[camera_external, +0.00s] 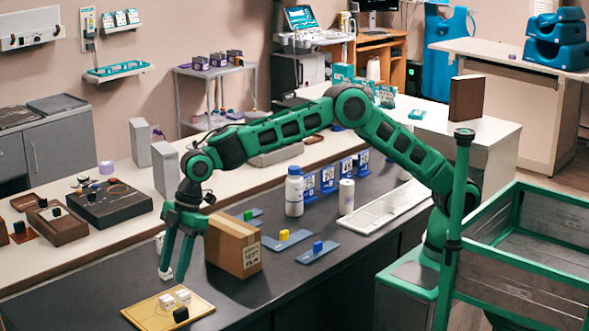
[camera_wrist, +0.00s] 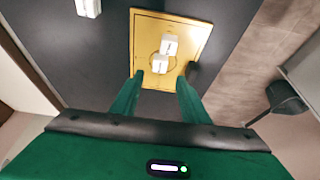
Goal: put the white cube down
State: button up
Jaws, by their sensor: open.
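Two white cubes lie side by side on a yellow tray (camera_external: 146,314) at the front of the dark counter: a left one (camera_external: 167,301) and a right one (camera_external: 182,296). A black cube (camera_external: 180,314) is beside them. My gripper (camera_external: 173,277) is open and empty above the tray, fingers pointing down. In the wrist view the tray (camera_wrist: 146,30) lies beyond my fingertips (camera_wrist: 160,78). The nearer white cube (camera_wrist: 160,64) shows just past the gap between them, the other white cube (camera_wrist: 169,45) farther out. The black cube is partly hidden by the right finger.
A cardboard box (camera_external: 233,246) stands right of my gripper. Blue mats (camera_external: 290,241) with small coloured cubes, a white bottle (camera_external: 294,193) and a keyboard (camera_external: 385,207) are farther right. Another white object (camera_wrist: 88,7) lies at the wrist view's upper left.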

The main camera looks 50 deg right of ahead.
jog(key=shift+v, duration=2.4)
jog(key=shift+w, duration=0.1)
